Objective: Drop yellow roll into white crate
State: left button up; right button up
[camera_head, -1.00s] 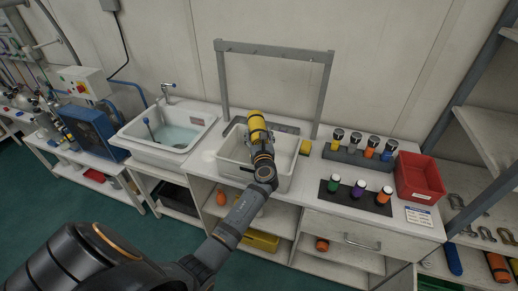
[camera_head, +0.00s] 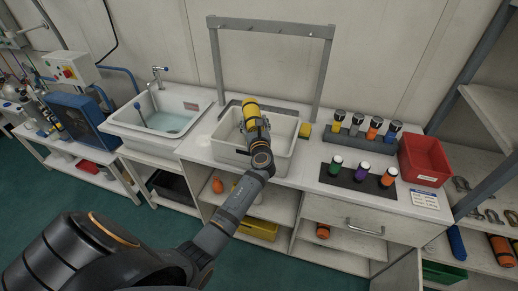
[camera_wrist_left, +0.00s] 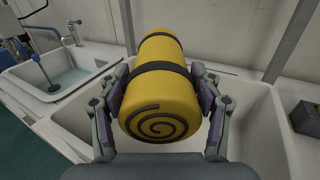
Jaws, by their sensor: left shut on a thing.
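The yellow roll (camera_head: 251,108) has dark straps and a dark spiral on its end. It also shows large in the left wrist view (camera_wrist_left: 163,85). My left gripper (camera_head: 254,124) is shut on the roll, one finger on each side, and holds it over the white crate (camera_head: 228,157). The crate also shows beneath the roll in the left wrist view (camera_wrist_left: 255,120). The roll and my gripper hide part of the crate's inside. The gap between roll and crate floor is hard to tell. My right gripper is not in view.
A sink (camera_head: 160,121) with water is left of the crate. A grey frame (camera_head: 270,24) stands behind it. A yellow block (camera_head: 305,130) sits close to its right. Further right are a dark mat (camera_head: 345,177) with bottles, a rack of lights (camera_head: 357,146) and a red bin (camera_head: 424,160).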

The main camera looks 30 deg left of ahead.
pick_arm(q)
jog(key=o, duration=1.5)
jog(key=shift+a, duration=0.1)
jog(key=shift+f, duration=0.15)
jog(key=v, duration=1.2)
